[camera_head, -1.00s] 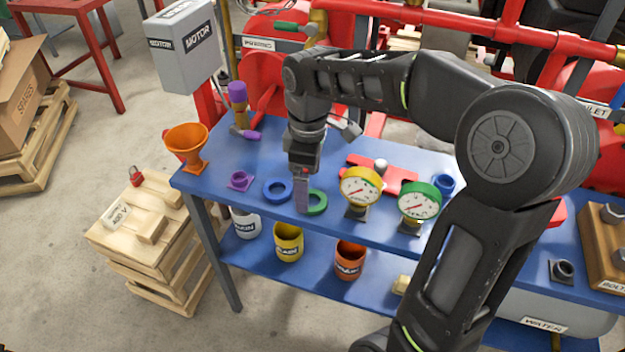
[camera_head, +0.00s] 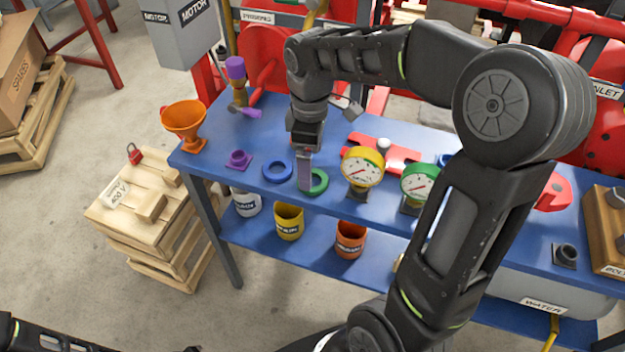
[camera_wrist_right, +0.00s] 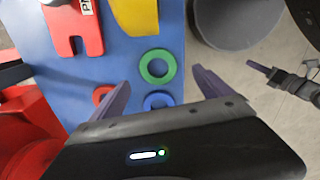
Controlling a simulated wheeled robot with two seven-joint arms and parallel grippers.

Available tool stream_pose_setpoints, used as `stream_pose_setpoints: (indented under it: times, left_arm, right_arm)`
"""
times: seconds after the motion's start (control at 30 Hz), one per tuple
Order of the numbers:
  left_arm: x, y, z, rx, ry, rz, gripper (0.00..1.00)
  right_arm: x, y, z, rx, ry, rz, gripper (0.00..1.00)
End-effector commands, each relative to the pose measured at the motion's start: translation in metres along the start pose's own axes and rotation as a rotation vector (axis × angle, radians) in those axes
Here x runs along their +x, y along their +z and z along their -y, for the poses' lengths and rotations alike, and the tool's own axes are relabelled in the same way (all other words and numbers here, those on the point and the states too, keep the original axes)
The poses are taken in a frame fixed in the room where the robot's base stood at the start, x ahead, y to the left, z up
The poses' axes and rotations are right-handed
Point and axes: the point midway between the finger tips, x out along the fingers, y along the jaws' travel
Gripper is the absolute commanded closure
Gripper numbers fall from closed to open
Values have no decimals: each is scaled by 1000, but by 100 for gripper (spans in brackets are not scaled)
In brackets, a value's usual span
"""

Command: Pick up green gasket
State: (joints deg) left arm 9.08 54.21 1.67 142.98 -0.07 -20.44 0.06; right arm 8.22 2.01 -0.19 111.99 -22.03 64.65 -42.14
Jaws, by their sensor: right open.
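The green gasket (camera_head: 319,181) is a flat ring lying on the blue table (camera_head: 222,150). In the right wrist view the gasket (camera_wrist_right: 146,67) is fully visible, just beyond and between the fingertips. My right gripper (camera_head: 305,188) points down, and its finger covers the gasket's left edge in the head view. In the right wrist view my right gripper (camera_wrist_right: 160,78) is open and empty, with its fingers spread on both sides. I cannot tell its exact height above the table. My left gripper (camera_wrist_right: 282,76) shows small at the right of the wrist view; its jaw state is unclear.
A blue gasket (camera_head: 265,174) lies left of the green one. A red ring (camera_wrist_right: 102,94) lies beside them in the wrist view. A yellow gauge (camera_head: 363,167) and green gauge (camera_head: 418,183) stand to the right.

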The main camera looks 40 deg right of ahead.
Motion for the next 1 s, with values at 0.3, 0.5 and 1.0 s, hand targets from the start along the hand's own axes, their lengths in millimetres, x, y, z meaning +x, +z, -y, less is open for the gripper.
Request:
stream_pose_setpoints:
  times: [0.3,0.5,1.0]
  left_arm:
    - [-3,0,-1,0,0,0,64]
    - [-5,0,-2,0,0,0,64]
    - [-5,0,-2,0,0,0,64]
  right_arm:
    - [18,3,-1,2,-4,3,10]
    - [46,3,-3,0,-2,3,10]
    - [52,3,-3,1,0,0,10]
